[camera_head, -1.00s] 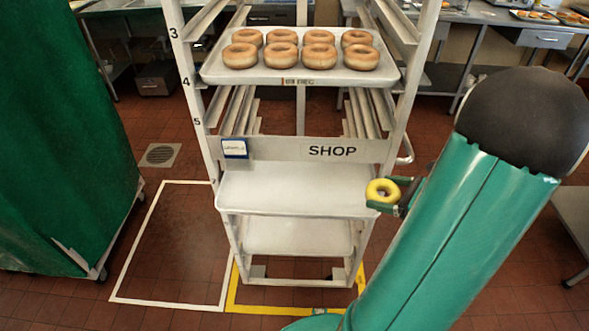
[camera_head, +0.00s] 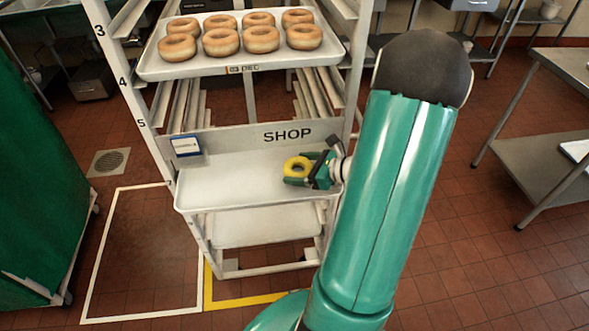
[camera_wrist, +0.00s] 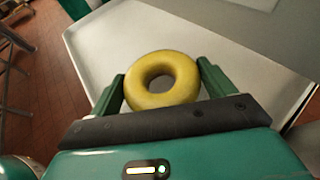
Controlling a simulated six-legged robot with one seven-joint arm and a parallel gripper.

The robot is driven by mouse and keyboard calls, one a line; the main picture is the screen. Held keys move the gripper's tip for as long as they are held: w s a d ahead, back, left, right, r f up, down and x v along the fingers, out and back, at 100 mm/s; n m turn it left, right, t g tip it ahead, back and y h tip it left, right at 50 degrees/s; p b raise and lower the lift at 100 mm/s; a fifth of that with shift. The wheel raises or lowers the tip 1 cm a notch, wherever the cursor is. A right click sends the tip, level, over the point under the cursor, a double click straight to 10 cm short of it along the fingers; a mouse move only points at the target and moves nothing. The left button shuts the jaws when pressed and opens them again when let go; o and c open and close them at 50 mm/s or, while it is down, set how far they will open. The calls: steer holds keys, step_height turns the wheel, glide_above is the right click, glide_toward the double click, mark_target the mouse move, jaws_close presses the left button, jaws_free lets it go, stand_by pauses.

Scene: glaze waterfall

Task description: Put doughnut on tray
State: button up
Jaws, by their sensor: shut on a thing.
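The yellow doughnut (camera_head: 298,167) is held between the fingers of my gripper (camera_head: 308,173), over the right part of the empty white tray (camera_head: 225,181) below the SHOP sign. In the wrist view my gripper (camera_wrist: 163,88) is shut on the doughnut (camera_wrist: 160,61), one green finger on each side. The pale tray (camera_wrist: 85,65) lies beneath and beyond it there. The doughnut seems a little above the tray; the exact gap cannot be told.
An upper tray (camera_head: 170,66) holds several brown doughnuts. The rack's SHOP panel (camera_head: 287,134) and right post (camera_head: 352,85) stand close to my gripper. Another white shelf (camera_head: 262,229) is below. A green covered cart (camera_head: 35,190) is at left, a steel table (camera_head: 548,125) at right.

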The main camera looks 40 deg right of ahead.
steer(key=shift+w+a+f, duration=0.3)
steer(key=shift+w+f, duration=0.5)
steer(key=shift+w, duration=0.05)
steer(key=shift+f, duration=0.1)
steer(key=o, duration=0.9)
